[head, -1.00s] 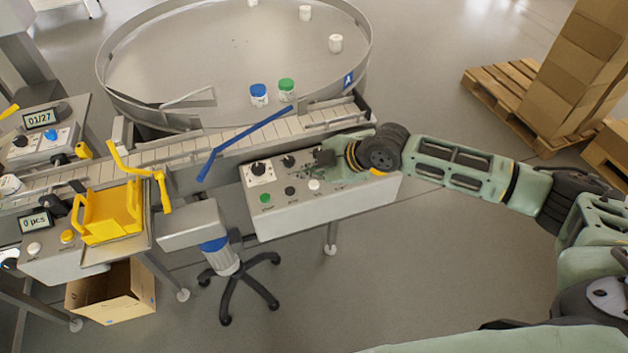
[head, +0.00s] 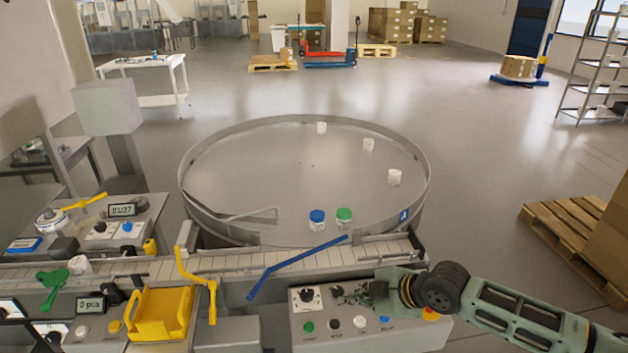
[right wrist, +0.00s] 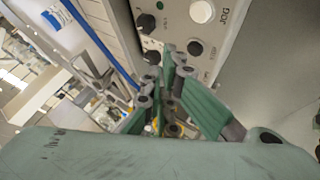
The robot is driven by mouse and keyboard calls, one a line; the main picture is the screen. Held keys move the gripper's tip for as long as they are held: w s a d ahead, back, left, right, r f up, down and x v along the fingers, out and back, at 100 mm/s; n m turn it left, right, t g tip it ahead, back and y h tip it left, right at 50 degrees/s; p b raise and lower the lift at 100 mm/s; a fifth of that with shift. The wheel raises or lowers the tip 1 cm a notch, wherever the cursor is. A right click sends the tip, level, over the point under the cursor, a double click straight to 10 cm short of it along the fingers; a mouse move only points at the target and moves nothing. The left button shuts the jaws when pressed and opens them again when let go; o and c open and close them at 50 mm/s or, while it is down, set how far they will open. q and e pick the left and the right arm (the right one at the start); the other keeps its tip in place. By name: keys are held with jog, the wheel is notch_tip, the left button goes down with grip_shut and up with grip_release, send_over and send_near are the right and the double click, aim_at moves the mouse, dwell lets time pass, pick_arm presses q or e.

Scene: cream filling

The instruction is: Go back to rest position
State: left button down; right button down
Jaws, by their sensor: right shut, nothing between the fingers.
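My right gripper (head: 352,292) is at the grey control panel (head: 375,338) at the bottom right of the head view. The right arm reaches in from the right edge. In the right wrist view the green fingers (right wrist: 172,85) are together with nothing between them. They are in front of the panel's knobs and buttons (right wrist: 201,12), including one marked JOG. I cannot tell whether the fingertips touch the panel. My left gripper is not in view.
A round turntable (head: 300,180) holds several white jars, one blue-lidded (head: 317,217) and one green-lidded (head: 344,216). A conveyor (head: 210,264) with a blue bar (head: 290,268) runs before it. A yellow tray (head: 160,312) stands left. Open floor lies beyond; a pallet (head: 570,245) is right.

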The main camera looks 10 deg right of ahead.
jog(key=s+a+f+m+g, duration=0.1)
jog(key=s+a+f+m, duration=0.3)
jog(key=s+a, duration=0.9)
jog(key=s+d+f+m+g+h, duration=0.1)
jog(key=s+d+f+m+h, duration=0.15)
jog(key=s+d+m, duration=0.5)
jog(key=s+d+f+m+g+h, duration=0.15)
jog(key=s+d+m+h, duration=0.25)
jog(key=s+d, duration=0.7)
notch_tip(320, 180, down, 30)
jog(key=s+b, duration=0.2)
jog(key=b, duration=0.1)
jog(key=s+d+f+g+b, duration=0.2)
jog(key=s+f, duration=1.4)
jog(key=f, duration=0.2)
jog(key=shift+d+b, duration=0.35)
jog(key=shift+s, duration=0.1)
